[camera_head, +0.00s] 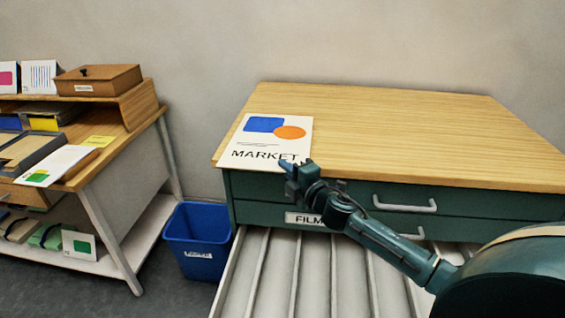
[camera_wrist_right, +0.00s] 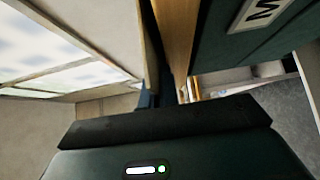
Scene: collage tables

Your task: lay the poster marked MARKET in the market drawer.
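The poster marked MARKET (camera_head: 262,139) is a white sheet with a blue shape and an orange oval. It lies on the wooden top of the green drawer cabinet (camera_head: 400,135), at the front left corner. My right gripper (camera_head: 296,168) is at the poster's lower right corner, by the cabinet's front edge. Whether its fingers are closed on the sheet is unclear. An open drawer (camera_head: 281,275) with pale dividers extends below the closed fronts. A label starting FILM (camera_head: 303,219) is partly hidden by my arm. The wrist view shows a label starting with M (camera_wrist_right: 262,12). My left gripper is out of view.
A blue bin (camera_head: 198,240) stands on the floor left of the cabinet. Further left, a wooden desk (camera_head: 135,105) holds a brown box (camera_head: 98,80), cards and folders. The rest of the cabinet top is clear.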

